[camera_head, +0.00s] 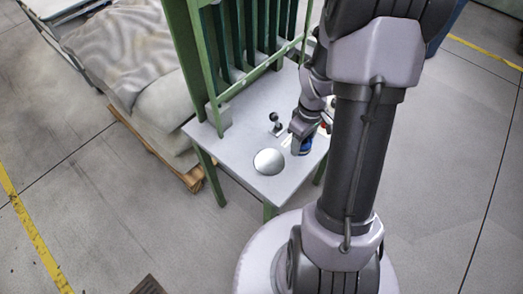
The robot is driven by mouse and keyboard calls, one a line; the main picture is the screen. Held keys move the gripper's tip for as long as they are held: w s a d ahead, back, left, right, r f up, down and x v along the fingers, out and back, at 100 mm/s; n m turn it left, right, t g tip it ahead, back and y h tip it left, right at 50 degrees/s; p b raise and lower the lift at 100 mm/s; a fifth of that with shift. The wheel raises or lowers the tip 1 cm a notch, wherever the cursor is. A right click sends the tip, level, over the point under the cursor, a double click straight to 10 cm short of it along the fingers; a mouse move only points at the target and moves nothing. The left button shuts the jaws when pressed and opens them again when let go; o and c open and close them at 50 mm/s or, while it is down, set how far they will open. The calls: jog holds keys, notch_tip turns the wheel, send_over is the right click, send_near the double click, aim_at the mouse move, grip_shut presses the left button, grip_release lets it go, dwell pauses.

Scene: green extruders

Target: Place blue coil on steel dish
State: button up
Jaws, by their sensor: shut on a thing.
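The steel dish (269,161) is a round, shiny silver disc lying on the grey table top near its front edge. It looks empty. The blue coil (306,146) is a small dark blue thing to the right of the dish and slightly farther back. My gripper (301,145) points down and is shut on the coil, beside the dish. The fingers are small and partly hidden, and I cannot tell whether the coil touches the table.
A small dark object with round ends (275,124) stands behind the dish. A green slatted frame (232,60) rises along the table's back. The green-legged table (207,140) has bare room left of the dish. A pallet with grey sacks (150,100) lies to the left.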

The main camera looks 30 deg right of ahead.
jog(key=s+d+p, duration=0.1)
jog(key=s+d, duration=0.3)
jog(key=n+b, duration=0.1)
jog(key=b, duration=0.3)
send_over(270, 162)
jog(key=shift+d+f, duration=0.2)
jog(key=shift+f, duration=0.55)
jog(key=f, duration=0.1)
jog(key=f+b, duration=0.2)
jog(key=shift+a+f, duration=0.1)
jog(key=shift+a, duration=0.15)
jog(key=shift+w+f, duration=0.1)
jog(key=shift+f, duration=0.25)
jog(key=shift+r, duration=0.25)
jog(key=shift+f, duration=0.15)
jog(key=o, duration=1.4)
jog(key=shift+o, duration=0.2)
